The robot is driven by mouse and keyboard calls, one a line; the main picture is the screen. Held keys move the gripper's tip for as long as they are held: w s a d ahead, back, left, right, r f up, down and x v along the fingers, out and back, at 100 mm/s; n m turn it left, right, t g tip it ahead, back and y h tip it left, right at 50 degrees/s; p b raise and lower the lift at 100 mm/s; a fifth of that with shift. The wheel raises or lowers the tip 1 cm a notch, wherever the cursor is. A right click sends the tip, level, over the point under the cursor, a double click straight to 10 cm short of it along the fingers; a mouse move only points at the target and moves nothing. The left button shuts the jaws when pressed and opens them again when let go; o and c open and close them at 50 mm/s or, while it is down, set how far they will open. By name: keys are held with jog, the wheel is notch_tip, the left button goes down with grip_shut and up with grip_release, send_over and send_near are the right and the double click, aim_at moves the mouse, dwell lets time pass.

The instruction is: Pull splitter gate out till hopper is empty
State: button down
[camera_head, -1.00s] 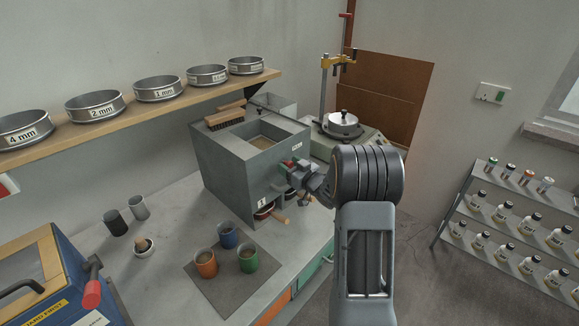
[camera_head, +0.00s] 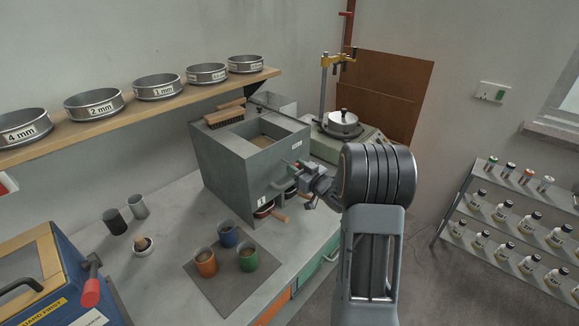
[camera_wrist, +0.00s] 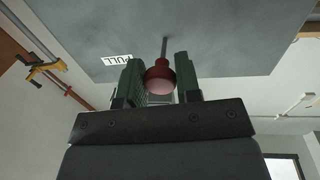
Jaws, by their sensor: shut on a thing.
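The grey box-shaped splitter (camera_head: 228,168) stands on the bench with its open hopper on top. Tan material (camera_head: 262,141) shows inside the hopper. In the wrist view the splitter's face (camera_wrist: 215,40) carries a PULL label (camera_wrist: 117,60). A thin rod (camera_wrist: 164,47) comes out of that face and ends in the gate's round red knob (camera_wrist: 159,76). My gripper (camera_wrist: 160,82) is shut on the knob, with a green-padded jaw on each side. In the head view my gripper (camera_head: 297,173) is at the splitter's right face, and the knob is mostly hidden.
Orange (camera_head: 205,264), blue (camera_head: 227,237) and green (camera_head: 248,258) cups stand on a dark mat in front. A brush (camera_head: 224,116) lies on the splitter's top. A scale (camera_head: 352,140) stands behind my arm.

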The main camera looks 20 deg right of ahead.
jog(key=shift+s+d, duration=0.3)
jog(key=shift+s, duration=0.35)
jog(key=shift+f, duration=0.1)
jog(key=c, duration=1)
grip_release()
jog(key=shift+s+d, duration=0.15)
jog(key=shift+s, duration=0.05)
jog(key=shift+o, duration=0.8)
jog(key=shift+w, duration=0.1)
jog(key=b+v, duration=0.2)
jog(key=v, duration=1.1)
jog(key=shift+s, duration=0.45)
